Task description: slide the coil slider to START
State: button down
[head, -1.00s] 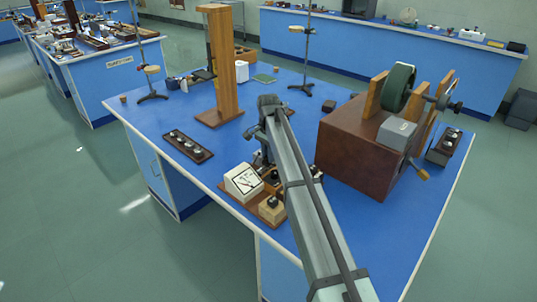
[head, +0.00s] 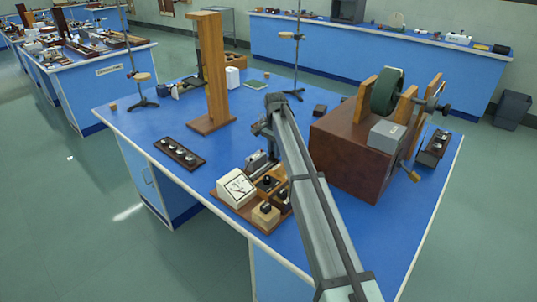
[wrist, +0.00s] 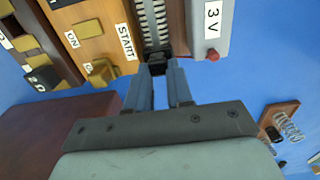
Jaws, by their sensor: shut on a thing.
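The coil slider's black knob (wrist: 156,57) is between my fingertips in the wrist view. My gripper (wrist: 158,72) is shut on it. The slider sits at the near end of the ribbed grey coil (wrist: 153,20), beside the white START label (wrist: 125,42) on the wooden base. In the head view the wooden apparatus board (head: 226,200) lies near the bench's front edge. My arm hides part of that board, and the fingertips and slider cannot be made out there.
A brass switch (wrist: 103,71) and a grey 3 V box (wrist: 212,28) flank the coil. A white meter (head: 236,187) stands on the board. A large brown box with a wheel (head: 350,155) is to the right, a wooden post (head: 214,75) behind.

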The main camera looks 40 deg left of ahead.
jog(key=shift+w, duration=0.3)
jog(key=c, duration=1.4)
grip_release()
jog(key=o, duration=0.4)
jog(key=shift+s+r, duration=0.1)
jog(key=shift+r, duration=0.05)
notch_tip(320, 180, up, 14)
jog(key=shift+f, duration=0.2)
